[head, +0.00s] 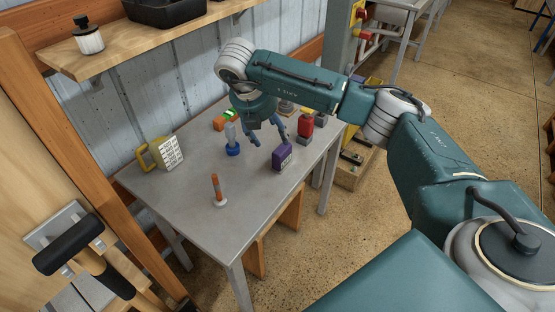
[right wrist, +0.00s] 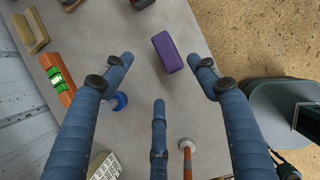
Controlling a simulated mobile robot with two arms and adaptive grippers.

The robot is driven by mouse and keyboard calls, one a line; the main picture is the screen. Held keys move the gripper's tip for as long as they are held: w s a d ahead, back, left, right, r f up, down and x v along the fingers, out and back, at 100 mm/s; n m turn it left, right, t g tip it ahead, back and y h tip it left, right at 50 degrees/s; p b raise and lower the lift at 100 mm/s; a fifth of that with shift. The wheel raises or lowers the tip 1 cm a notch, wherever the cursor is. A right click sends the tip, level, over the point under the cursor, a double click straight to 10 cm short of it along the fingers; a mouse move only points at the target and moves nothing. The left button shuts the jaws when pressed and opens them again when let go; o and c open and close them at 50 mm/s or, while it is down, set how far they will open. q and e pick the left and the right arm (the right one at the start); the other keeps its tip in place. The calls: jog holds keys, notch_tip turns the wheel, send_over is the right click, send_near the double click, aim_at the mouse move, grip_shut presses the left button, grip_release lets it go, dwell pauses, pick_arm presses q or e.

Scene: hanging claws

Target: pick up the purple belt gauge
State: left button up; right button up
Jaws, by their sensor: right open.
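The purple belt gauge (head: 283,157) is a small box-shaped item with a dark lower part, standing on the grey metal table near its right edge. In the right wrist view it shows as a purple block (right wrist: 167,52), between the two upper fingertips and closer to the right one. My right gripper (head: 268,138) hangs over the table with its blue fingers spread, open and empty, just left of and behind the gauge. Its fingers also show in the right wrist view (right wrist: 160,72). No contact with the gauge shows. My left gripper is in neither view.
The front of the table is mostly clear.

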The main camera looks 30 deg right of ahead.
aim_at(280, 147)
jog(key=x, duration=0.4)
jog(key=shift+s+d+p, duration=0.3)
jog(key=p+x, duration=0.1)
jog(key=x, duration=0.3)
jog(key=shift+d+f, duration=0.2)
jog(key=shift+f, duration=0.3)
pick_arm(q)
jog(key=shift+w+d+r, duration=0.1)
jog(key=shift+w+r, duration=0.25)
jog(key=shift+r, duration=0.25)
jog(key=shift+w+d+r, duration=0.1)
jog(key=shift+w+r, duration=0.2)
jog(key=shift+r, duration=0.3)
pick_arm(e)
jog(key=shift+w, duration=0.1)
jog(key=c, duration=1.4)
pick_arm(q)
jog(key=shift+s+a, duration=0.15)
pick_arm(e)
jog(key=shift+r, duration=0.15)
